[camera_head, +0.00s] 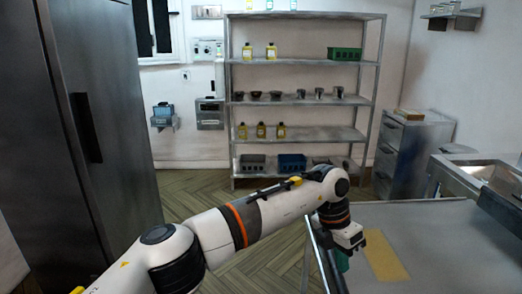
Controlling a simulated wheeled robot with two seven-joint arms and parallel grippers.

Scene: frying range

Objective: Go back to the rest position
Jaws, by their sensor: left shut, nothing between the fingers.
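My left arm (262,215) comes in from the lower left and reaches across to the near left edge of the metal table. My left gripper (346,246) hangs at its end, beside the table edge. Its jaws are shut and hold nothing. A small green shape (342,262) shows just below the gripper; I cannot tell what it is. My right gripper is out of view.
The grey metal table (450,250) fills the lower right, with a yellow board (384,256) on it. A dark tall cabinet (100,120) stands at left. A metal shelf (300,135) with bottles and bins stands at the back wall. Wooden floor (195,184) lies clear between.

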